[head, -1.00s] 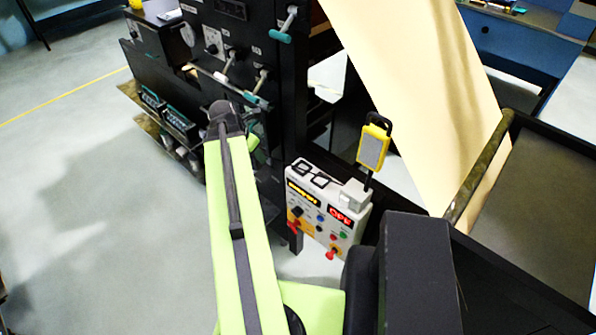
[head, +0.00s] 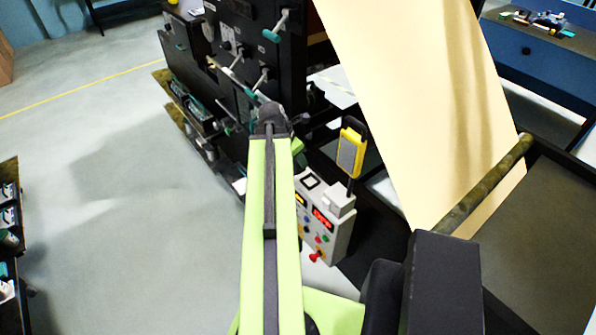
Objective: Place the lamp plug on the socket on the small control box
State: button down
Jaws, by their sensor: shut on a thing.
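The small control box (head: 326,234) is light grey, with a red display and several coloured knobs and buttons on its front. It stands right of my arm, which covers its left part. A black square frame (head: 311,182) and a raised pale block (head: 339,201) are on its top; I cannot tell which is the socket. A yellow-rimmed lamp (head: 351,153) with a black handle stands upright at the box's rear right. I cannot make out the lamp plug. My gripper does not show; the far end of my green arm ends in a dark joint, and what lies past it is hidden.
A black machine (head: 262,62) with teal-handled levers stands behind the box. A wide cream paper sheet (head: 420,90) slopes down at right to a roller (head: 485,183) beside a dark tray (head: 545,235). A dark rack (head: 10,225) is at the left edge. Open grey floor (head: 130,200) lies left.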

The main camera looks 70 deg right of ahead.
jog(key=shift+w+a, duration=0.1)
jog(key=shift+w, duration=0.1)
jog(key=w+d+f+b, duration=0.1)
jog(key=d+f+b, duration=0.2)
jog(key=w+d+f+b, duration=0.2)
jog(key=d+f+b, duration=0.2)
jog(key=w+d+f+b, duration=0.1)
jog(key=d+f+b, duration=0.2)
jog(key=f+b, duration=0.1)
jog(key=shift+w+d+f, duration=0.15)
jog(key=shift+d+f, duration=0.1)
jog(key=shift+d, duration=0.1)
jog(key=shift+r, duration=0.25)
jog(key=shift+f, duration=0.1)
jog(key=c, duration=1.3)
grip_release()
jog(key=shift+f, duration=0.1)
jog(key=shift+c, duration=0.2)
jog(key=o, duration=0.5)
jog(key=shift+c, duration=0.2)
